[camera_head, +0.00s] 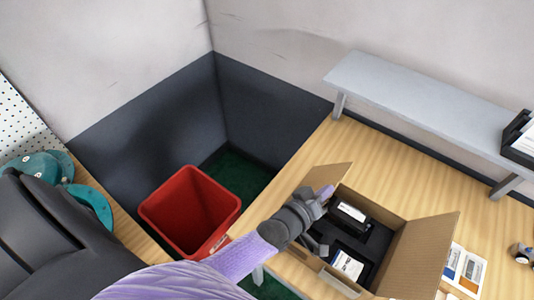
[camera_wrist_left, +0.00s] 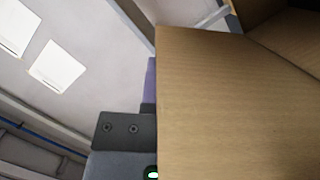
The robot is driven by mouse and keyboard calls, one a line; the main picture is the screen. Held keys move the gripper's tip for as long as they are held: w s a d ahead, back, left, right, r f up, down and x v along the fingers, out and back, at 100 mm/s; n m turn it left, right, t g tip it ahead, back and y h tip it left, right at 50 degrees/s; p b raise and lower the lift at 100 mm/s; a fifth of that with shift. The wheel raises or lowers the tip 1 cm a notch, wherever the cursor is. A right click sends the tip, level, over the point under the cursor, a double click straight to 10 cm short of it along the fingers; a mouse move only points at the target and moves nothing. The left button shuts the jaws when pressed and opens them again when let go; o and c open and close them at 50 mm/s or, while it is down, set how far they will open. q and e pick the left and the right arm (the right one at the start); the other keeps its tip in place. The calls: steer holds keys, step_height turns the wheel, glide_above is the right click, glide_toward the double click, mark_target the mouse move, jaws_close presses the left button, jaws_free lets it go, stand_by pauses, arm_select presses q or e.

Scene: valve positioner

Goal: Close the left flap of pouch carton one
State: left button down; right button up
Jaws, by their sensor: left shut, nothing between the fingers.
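The open cardboard carton (camera_head: 337,283) stands on the wooden table, with dark inserts and white-labelled items inside. Its left flap (camera_head: 318,180) stands up and leans outward. Its right flap (camera_head: 424,256) is also raised. My left gripper (camera_head: 325,193) is shut and empty, at the left flap beside the carton's left edge. In the left wrist view, a brown cardboard panel (camera_wrist_left: 235,105) fills the right side and partly hides the gripper's finger (camera_wrist_left: 150,88). I cannot tell whether the finger touches the flap. My right gripper is not in view.
A grey raised shelf (camera_head: 430,100) runs along the back of the table (camera_head: 365,150). A red bin (camera_head: 190,210) stands on the floor left of the table. Printed cards (camera_head: 465,268) lie right of the carton. Teal round objects (camera_head: 90,205) are at far left.

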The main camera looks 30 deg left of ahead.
arm_select(q)
steer(key=shift+s+d+f+m+b, duration=0.1)
steer(key=shift+d+f+m+b, duration=0.55)
steer(key=shift+d+f, duration=0.75)
